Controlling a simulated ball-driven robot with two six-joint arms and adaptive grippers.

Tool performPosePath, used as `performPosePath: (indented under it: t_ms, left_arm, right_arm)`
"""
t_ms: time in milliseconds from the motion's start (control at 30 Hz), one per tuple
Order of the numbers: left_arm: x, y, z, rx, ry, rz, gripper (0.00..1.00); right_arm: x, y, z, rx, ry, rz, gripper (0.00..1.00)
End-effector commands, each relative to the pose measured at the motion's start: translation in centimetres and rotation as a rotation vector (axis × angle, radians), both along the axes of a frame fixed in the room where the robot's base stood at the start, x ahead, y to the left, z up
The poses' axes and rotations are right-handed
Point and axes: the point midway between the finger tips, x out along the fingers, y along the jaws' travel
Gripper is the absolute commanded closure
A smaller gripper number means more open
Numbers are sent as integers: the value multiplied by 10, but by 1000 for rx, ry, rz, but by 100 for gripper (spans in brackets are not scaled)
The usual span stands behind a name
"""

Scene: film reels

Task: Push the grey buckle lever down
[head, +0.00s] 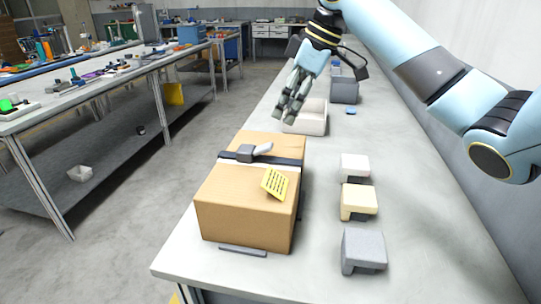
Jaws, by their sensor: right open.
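The grey buckle (246,153) sits on a dark strap (285,161) that crosses the top of a brown cardboard box (245,213). Its light grey lever (263,149) sticks out to the right and looks tilted up. My right gripper (284,118) hangs above and behind the box, up and to the right of the lever and apart from it. Its fingers are open and point down, with nothing seen between them. My left gripper is not in view.
Two cream blocks (359,202) (355,167) and a grey block (364,249) stand right of the box. A pale bin (308,122) stands behind it.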

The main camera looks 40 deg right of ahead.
Motion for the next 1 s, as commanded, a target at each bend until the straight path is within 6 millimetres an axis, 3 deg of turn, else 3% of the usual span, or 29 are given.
performPosePath:
  t_ms: [500,933,1000]
  left_arm:
    - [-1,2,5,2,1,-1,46]
    - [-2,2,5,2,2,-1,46]
    - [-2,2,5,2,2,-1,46]
  right_arm:
    - [25,24,-82,4,3,1,46]
    - [28,26,-94,1,2,1,46]
    - [28,26,-93,1,2,1,55]
